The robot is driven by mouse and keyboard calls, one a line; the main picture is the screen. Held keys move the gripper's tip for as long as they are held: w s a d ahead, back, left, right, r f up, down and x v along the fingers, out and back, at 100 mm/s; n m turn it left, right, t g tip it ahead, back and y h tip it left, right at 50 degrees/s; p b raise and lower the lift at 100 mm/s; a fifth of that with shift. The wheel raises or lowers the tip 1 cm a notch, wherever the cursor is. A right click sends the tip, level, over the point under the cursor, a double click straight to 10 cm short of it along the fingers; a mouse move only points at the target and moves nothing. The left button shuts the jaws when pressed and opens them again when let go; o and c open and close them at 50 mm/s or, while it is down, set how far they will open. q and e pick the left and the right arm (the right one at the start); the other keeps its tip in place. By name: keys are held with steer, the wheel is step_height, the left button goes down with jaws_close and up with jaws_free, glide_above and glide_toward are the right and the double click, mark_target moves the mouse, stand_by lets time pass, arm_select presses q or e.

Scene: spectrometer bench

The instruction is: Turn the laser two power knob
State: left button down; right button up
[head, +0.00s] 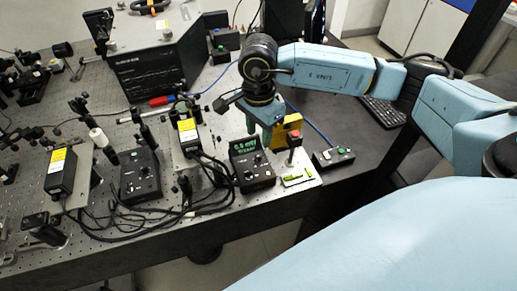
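Two black laser power boxes with knobs stand on the perforated bench. The right box (252,166) has a lit green display and small knobs on its sloped face. The left box (140,177) has a dark face with knobs. I cannot read which is laser two. My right gripper (264,130) points down just above and behind the right box, apart from its knobs. Its fingers look spread, with nothing visible between them. My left gripper is not in view.
A red-button post on a pale plate (297,175) stands right of the lit box, close to my gripper. A small button box (333,157) lies further right. Yellow-labelled laser modules (61,171) and black cables crowd the left. A large dark instrument (150,68) stands behind.

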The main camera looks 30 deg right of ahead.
mark_target(258, 155)
step_height(258, 155, down, 8)
steer(key=shift+r, duration=0.25)
jaws_close()
